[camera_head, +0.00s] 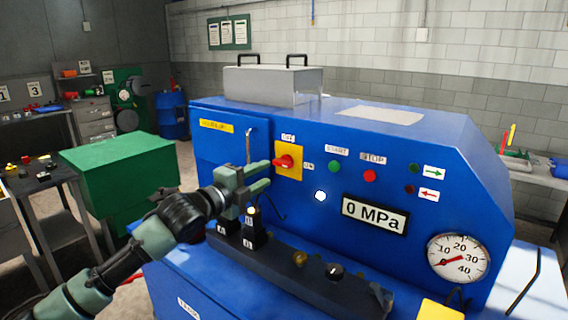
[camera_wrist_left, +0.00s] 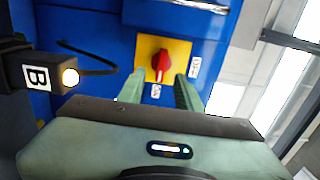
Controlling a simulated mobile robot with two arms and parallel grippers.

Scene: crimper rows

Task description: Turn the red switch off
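The red switch (camera_head: 286,161) is a rotary knob on a yellow plate (camera_head: 295,173) on the blue machine's front. A label above the plate appears to read OFF, and one to its right ON. In the left wrist view, the red knob (camera_wrist_left: 160,64) lies lengthwise toward the lower label, which matches the ON side. My left gripper (camera_head: 266,174) is just in front and to the left of the plate. Its two fingers (camera_wrist_left: 160,92) are apart, with the knob seen beyond and between their tips. Contact cannot be made out. My right gripper is not in view.
A black block with a B label and lit lamp (camera_wrist_left: 50,75) stands close beside the left gripper. A dark fixture rail (camera_head: 300,270) runs below. Green and red buttons (camera_head: 370,176), a 0 MPa display (camera_head: 375,214) and a gauge (camera_head: 459,258) are to the right.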

